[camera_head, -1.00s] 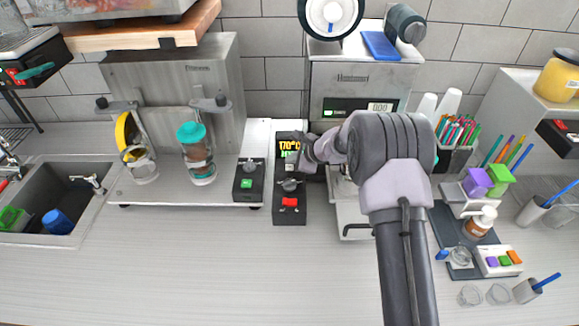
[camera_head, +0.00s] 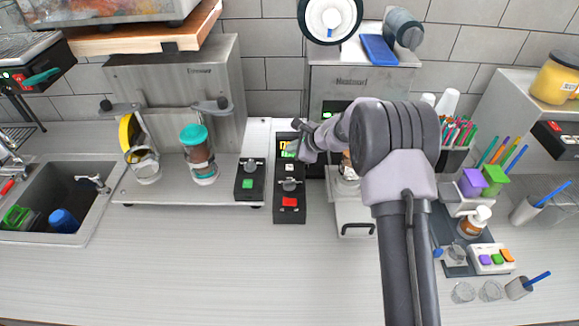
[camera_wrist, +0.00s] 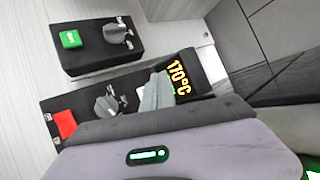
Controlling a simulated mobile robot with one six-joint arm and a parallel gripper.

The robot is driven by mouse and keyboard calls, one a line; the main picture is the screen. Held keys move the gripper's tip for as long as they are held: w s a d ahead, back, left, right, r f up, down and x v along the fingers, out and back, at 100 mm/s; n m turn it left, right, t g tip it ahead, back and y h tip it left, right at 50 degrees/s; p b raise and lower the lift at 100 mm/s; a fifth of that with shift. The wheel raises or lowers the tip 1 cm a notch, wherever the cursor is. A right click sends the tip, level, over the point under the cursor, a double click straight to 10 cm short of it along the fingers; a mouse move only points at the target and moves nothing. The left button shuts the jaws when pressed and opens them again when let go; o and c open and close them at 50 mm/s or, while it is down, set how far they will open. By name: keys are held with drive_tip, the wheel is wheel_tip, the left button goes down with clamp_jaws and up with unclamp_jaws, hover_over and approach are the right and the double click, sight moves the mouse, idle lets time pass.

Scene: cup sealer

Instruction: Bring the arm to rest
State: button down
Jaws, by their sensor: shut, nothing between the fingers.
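My arm reaches up from the bottom of the head view, and my gripper (camera_head: 297,152) hangs over the upper part of a black control box (camera_head: 289,215) with a dial and a red button. The gripper is shut and empty. In the wrist view its grey fingertips (camera_wrist: 156,94) show in front of the box's lit 170°C display (camera_wrist: 180,77). They partly cover that display in the head view. I cannot tell whether the fingertips touch the box.
A second control box (camera_head: 249,180) with a green button stands just left. The cup sealer (camera_head: 172,85) holds a teal-lidded cup (camera_head: 197,150). A steel machine (camera_head: 352,85) is behind my arm. Cups and bottles crowd the right; the front counter (camera_head: 200,265) is clear.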

drive_tip(key=shift+r, duration=0.1)
drive_tip(key=s+d+r+n+b, duration=0.1)
drive_tip(key=s+r+n+b, duration=0.2)
drive_tip(key=s+b, duration=0.35)
drive_tip(key=s+d+r+n+g+h+b, duration=0.1)
drive_tip(key=s+r+n+b, duration=0.25)
drive_tip(key=s, duration=0.65)
drive_tip(key=s+d+r+n+b, duration=0.1)
drive_tip(key=s+r+n+b, duration=0.25)
drive_tip(key=s, duration=0.55)
drive_tip(key=s+d+f+n+h+b, duration=0.1)
drive_tip(key=s+d+f+n+b, duration=0.1)
drive_tip(key=s, duration=0.7)
drive_tip(key=s+d+f+n+h+b, duration=0.2)
drive_tip(key=s+d+f+b, duration=0.2)
drive_tip(key=s, duration=0.6)
wheel_tip(320, 180, down, 2)
drive_tip(key=shift+s+d+f+b, duration=0.15)
drive_tip(key=shift+s+d+b, duration=0.15)
drive_tip(key=shift+d+b, duration=0.15)
